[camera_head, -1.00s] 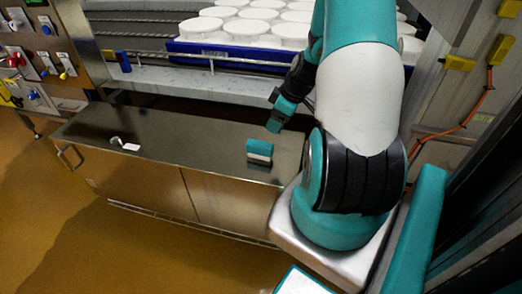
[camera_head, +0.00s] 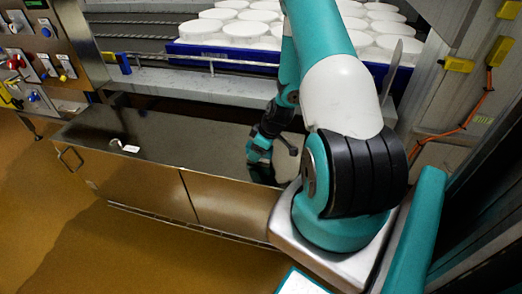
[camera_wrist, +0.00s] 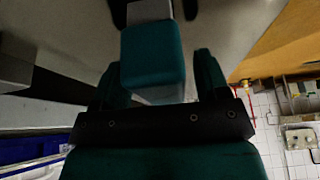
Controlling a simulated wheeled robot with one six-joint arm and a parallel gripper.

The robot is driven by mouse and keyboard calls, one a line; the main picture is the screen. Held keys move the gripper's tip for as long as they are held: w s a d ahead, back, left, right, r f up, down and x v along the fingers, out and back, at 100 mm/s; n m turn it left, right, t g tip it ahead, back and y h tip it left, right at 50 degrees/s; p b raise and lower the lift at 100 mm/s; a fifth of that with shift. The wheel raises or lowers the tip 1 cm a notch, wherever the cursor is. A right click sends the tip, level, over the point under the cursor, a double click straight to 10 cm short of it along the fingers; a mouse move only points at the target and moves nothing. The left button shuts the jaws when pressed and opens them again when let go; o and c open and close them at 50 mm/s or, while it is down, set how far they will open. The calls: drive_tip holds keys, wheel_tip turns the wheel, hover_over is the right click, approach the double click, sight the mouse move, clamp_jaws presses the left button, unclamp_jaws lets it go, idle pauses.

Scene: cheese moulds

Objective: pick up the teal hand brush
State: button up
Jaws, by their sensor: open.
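The teal hand brush (camera_wrist: 152,55) shows in the wrist view as a teal block with a pale part at its lower edge. It is between the two teal fingers of my gripper (camera_wrist: 158,66), which stand apart, with a gap visible on either side of it. In the head view my gripper (camera_head: 259,152) is low over the right part of the dark steel counter top (camera_head: 190,140). There it covers the brush's place, and I cannot pick the brush out from the gripper.
A small pale item (camera_head: 131,149) lies on the counter's left part. Behind, a ledge with a rail (camera_head: 212,68) runs before a blue tray (camera_head: 225,52) of white moulds (camera_head: 245,28). A control panel (camera_head: 40,45) is at the left. The counter's middle is clear.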

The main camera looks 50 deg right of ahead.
drive_tip(key=shift+a+f, duration=0.1)
drive_tip(key=shift+f, duration=0.15)
idle(0.5)
drive_tip(key=shift+c, duration=0.5)
drive_tip(key=c, duration=0.9)
